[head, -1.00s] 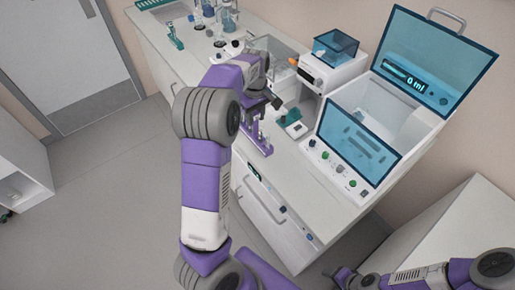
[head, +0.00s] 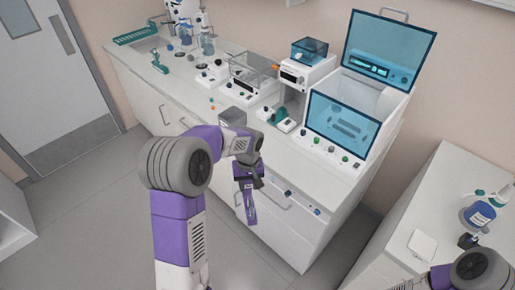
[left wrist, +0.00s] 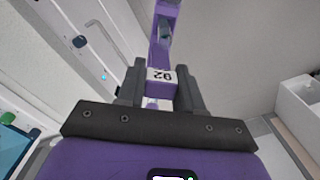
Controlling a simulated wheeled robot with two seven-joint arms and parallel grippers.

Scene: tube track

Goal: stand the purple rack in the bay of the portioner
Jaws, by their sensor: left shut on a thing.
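The purple rack (head: 250,208) is held in my left gripper (head: 246,180) and hangs in front of the counter's drawer fronts, clear of the worktop. In the left wrist view, the rack (left wrist: 163,50) extends away between the two dark fingers of my left gripper (left wrist: 160,85), with a white numbered label near the grip. The machine with the raised blue lid and lit display, seemingly the portioner (head: 343,125), stands at the right end of the counter. I cannot make out its bay clearly. My right gripper (head: 468,240) is small and partly hidden at lower right; its jaws are unclear.
Small devices with knobs (head: 250,92) and a white unit with a blue top (head: 305,70) line the counter (head: 190,85). Glassware stands at its far left. The floor at left is clear.

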